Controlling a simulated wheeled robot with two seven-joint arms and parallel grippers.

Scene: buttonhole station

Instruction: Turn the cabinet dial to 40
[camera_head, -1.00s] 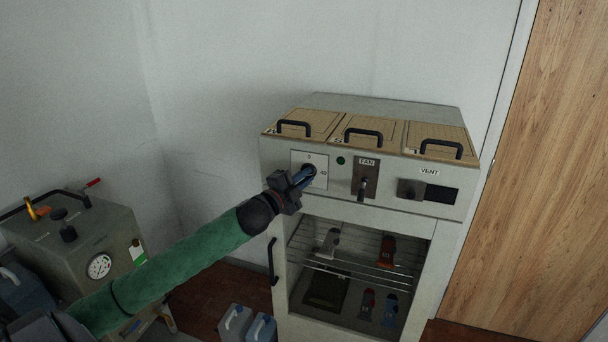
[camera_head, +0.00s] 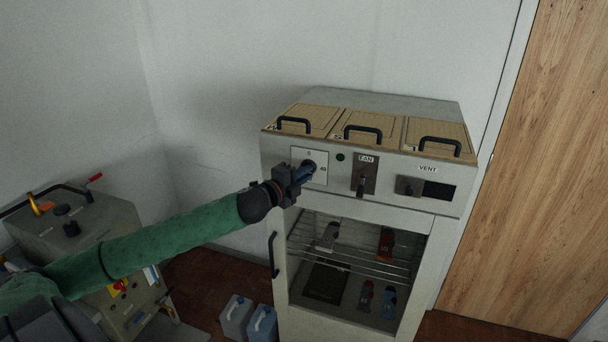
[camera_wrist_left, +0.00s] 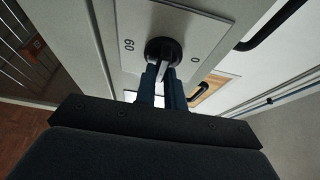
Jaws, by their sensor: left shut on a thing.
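The cabinet (camera_head: 278,225) stands against the wall with a white dial plate (camera_head: 322,172) at the upper left of its front. The black dial (camera_wrist_left: 164,50) sits on that plate in the left wrist view, with the marks 60 and 0 readable beside it. My left gripper (camera_head: 308,169) is at the plate, its blue fingers shut on the dial's knob; they also show in the left wrist view (camera_wrist_left: 163,75). In the head view the gripper hides part of the dial, so its setting is hard to read. My right gripper is not in view.
Right of the dial are a green lamp (camera_head: 340,157), a FAN switch (camera_head: 363,176) and a VENT slider (camera_head: 409,186). Handled lids (camera_head: 305,116) top the cabinet. A grey machine (camera_head: 95,235) stands left, with jugs (camera_head: 236,315) on the floor.

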